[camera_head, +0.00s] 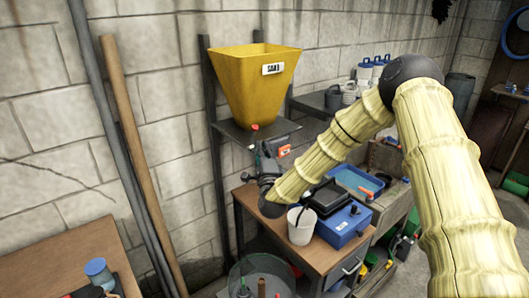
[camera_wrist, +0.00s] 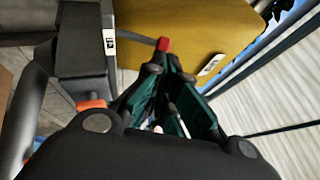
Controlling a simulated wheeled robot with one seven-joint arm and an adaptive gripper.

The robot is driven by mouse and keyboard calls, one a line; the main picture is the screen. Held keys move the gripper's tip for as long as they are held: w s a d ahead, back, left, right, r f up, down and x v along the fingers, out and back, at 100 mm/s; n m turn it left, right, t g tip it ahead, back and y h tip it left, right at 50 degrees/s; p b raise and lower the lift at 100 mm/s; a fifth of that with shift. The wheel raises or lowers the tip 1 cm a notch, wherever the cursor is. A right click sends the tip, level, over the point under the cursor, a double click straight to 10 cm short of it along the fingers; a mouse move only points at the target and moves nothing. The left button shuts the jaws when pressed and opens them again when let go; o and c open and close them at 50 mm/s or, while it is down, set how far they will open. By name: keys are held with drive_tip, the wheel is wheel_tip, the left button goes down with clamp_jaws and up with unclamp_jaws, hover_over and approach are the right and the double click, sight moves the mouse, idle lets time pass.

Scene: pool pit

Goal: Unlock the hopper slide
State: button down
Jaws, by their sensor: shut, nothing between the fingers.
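The yellow hopper (camera_head: 252,82), with a white label, stands on a dark bracket shelf (camera_head: 284,129) on the wall. A small red knob (camera_head: 254,127) shows at its base. In the wrist view, the red knob (camera_wrist: 163,44) is on a dark rod just beyond my fingertips, against the yellow hopper wall (camera_wrist: 215,30). I cannot tell whether they touch. My gripper (camera_head: 260,146) is just below the shelf, and its dark and green fingers (camera_wrist: 169,76) are shut and empty. A dark grey block (camera_wrist: 84,60) is left of the fingers. The slide itself is not clearly visible.
An orange tag (camera_head: 284,151) is right of my gripper. Below are a wooden workbench (camera_head: 332,252), a white bucket (camera_head: 300,227) and a blue box (camera_head: 343,226). A wooden pole (camera_head: 140,165) and a grey pipe (camera_head: 110,130) lean at left.

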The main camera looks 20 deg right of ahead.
sight(253, 133)
drive_tip(key=shift+p+x, duration=1.25)
drive_tip(key=shift+x, duration=1.15)
drive_tip(key=shift+w+a, duration=0.15)
drive_tip(key=shift+a, duration=0.05)
